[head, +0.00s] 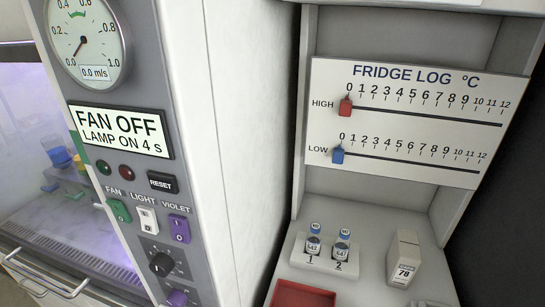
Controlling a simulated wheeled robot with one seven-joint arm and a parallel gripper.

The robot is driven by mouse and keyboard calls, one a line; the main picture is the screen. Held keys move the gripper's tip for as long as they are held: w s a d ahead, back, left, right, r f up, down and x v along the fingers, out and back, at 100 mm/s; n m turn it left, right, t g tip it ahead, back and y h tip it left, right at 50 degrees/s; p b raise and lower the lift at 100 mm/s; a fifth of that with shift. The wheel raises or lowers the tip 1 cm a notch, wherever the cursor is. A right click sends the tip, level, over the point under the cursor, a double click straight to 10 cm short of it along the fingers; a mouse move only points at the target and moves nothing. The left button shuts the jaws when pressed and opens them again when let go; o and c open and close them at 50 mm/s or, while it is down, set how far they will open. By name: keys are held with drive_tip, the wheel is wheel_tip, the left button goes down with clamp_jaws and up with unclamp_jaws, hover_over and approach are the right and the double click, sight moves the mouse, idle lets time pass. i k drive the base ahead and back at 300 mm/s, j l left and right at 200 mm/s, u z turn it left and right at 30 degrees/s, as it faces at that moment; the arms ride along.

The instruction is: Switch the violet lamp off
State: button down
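The violet rocker switch (180,229) is on the grey control panel (150,200), under the label VIOLET and to the right of the other two rockers. It carries an I mark and an O mark; I cannot tell which side is pressed. The display (120,129) above reads "FAN OFF" and "LAMP ON 4 S". A violet glow shows inside the cabinet (35,130) at the left. My gripper is not in view.
Beside the violet switch are a white LIGHT rocker (147,219) and a green FAN rocker (119,210). The RESET button (162,183) is above, a black knob (161,264) below. A fridge log board (410,120), vials and a red tray (303,294) are at the right.

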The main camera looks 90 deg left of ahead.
sight(181, 232)
drive_tip(key=i+l+u, duration=0.35)
drive_tip(key=i+l, duration=0.3)
drive_tip(key=u, duration=2.5)
drive_tip(key=i+l, duration=0.05)
drive_tip(key=l, duration=0.05)
